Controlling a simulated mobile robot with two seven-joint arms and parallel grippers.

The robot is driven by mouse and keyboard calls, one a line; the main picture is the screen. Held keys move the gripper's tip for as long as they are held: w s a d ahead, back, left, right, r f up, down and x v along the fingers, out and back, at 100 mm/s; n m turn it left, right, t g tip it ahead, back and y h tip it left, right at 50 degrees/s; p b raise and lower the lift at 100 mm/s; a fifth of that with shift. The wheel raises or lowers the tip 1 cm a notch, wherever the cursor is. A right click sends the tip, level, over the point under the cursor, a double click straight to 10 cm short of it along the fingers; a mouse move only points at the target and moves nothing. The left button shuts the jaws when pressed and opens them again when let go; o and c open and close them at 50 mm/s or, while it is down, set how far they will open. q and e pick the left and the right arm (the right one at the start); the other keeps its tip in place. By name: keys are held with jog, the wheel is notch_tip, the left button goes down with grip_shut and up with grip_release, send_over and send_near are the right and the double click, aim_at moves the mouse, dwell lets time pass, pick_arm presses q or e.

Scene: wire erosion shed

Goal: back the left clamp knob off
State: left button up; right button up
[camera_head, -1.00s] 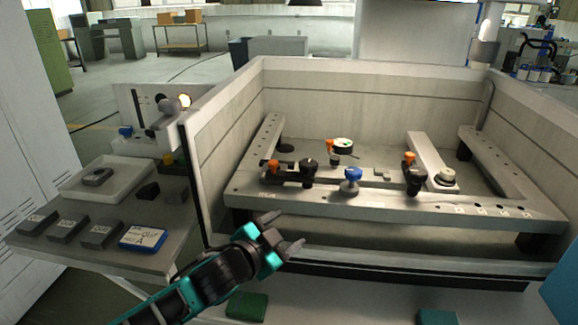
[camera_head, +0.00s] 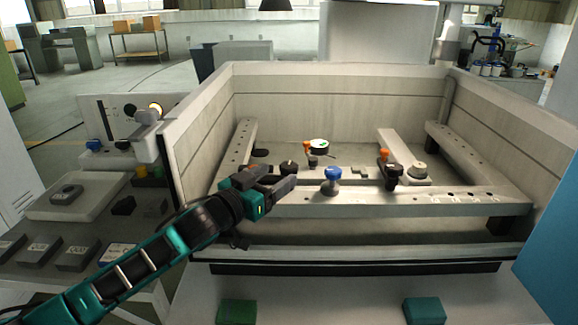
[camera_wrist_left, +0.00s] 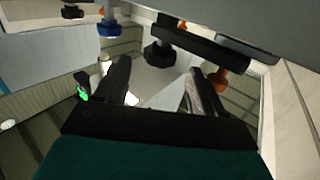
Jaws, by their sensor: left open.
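The left clamp is a dark bar with a black knob (camera_head: 289,166) on the front rail of the tank; my gripper covers much of it in the head view. In the left wrist view its black knob (camera_wrist_left: 160,54) shows beyond and between my fingertips, and its orange knob (camera_wrist_left: 216,80) is behind the right-hand finger. My left gripper (camera_head: 286,178) is open and empty, with its fingers around or just short of the black knob; I cannot tell whether they touch. It also shows in the left wrist view (camera_wrist_left: 159,68). My right gripper is not in view.
A blue knob (camera_head: 332,179) stands on the rail just right of my gripper. The right clamp (camera_head: 392,174) is farther right. The tank's left wall (camera_head: 198,125) rises beside my arm. A side table with a white tray (camera_head: 92,195) and grey blocks is at left.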

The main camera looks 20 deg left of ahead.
aim_at(283, 171)
pick_arm(q)
jog(key=shift+x, duration=2.95)
jog(key=shift+c, duration=0.5)
jog(key=c, duration=0.9)
jog(key=shift+c, duration=0.2)
